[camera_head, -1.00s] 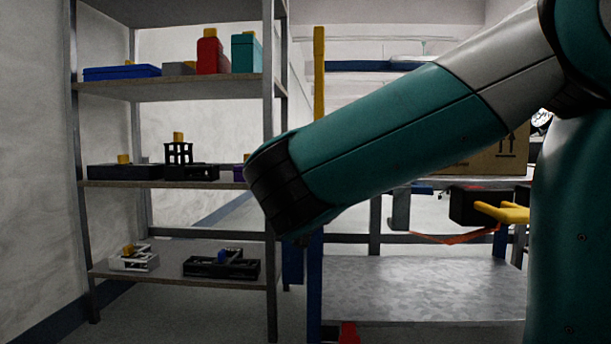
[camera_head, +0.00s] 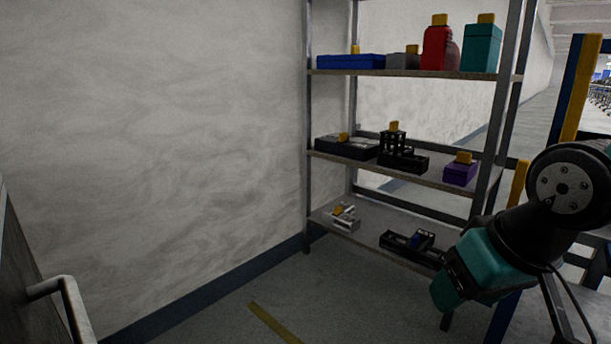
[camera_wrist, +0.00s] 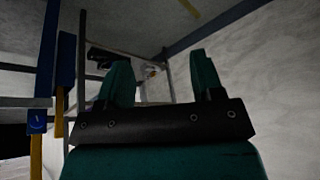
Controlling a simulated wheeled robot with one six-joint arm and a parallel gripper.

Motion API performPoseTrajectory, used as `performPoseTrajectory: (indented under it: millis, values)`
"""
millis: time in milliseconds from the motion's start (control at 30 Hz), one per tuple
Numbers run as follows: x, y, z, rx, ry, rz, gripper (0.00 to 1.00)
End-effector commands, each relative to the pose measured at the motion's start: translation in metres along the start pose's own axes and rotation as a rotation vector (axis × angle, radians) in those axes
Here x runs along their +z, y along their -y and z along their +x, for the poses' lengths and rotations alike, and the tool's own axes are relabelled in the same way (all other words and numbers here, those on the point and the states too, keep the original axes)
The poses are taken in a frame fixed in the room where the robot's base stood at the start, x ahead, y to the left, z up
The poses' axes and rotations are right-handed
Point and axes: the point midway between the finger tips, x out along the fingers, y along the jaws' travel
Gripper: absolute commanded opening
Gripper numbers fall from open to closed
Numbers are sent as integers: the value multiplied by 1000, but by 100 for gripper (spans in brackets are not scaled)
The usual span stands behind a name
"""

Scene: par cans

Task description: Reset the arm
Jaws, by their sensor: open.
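My gripper (camera_wrist: 162,82) shows in the wrist view with its two teal fingers spread well apart and nothing between them. Behind the fingers are the shelf's posts and the pale wall. In the head view, part of my arm (camera_head: 500,245) is at the right, with teal and black links bent down in front of the shelf's right side. The gripper's fingertips cannot be made out clearly there.
A metal shelf (camera_head: 330,75) holds a red container (camera_head: 437,48), a teal box (camera_head: 480,47), a blue tray (camera_head: 350,62), a purple box (camera_head: 459,173) and black holders. A grey handle (camera_head: 65,290) is at lower left. Floor between is clear, with a yellow strip (camera_head: 273,323).

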Motion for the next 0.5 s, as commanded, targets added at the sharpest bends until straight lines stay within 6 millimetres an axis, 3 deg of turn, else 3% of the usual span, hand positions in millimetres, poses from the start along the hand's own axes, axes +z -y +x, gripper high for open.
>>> performPoseTrajectory:
  millis: [33,233,500]
  values:
    - [4,19,-34,-70,63,-67,61]
    - [46,77,-112,-338,274,-363,61]
    - [7,83,-194,-326,263,-348,61]
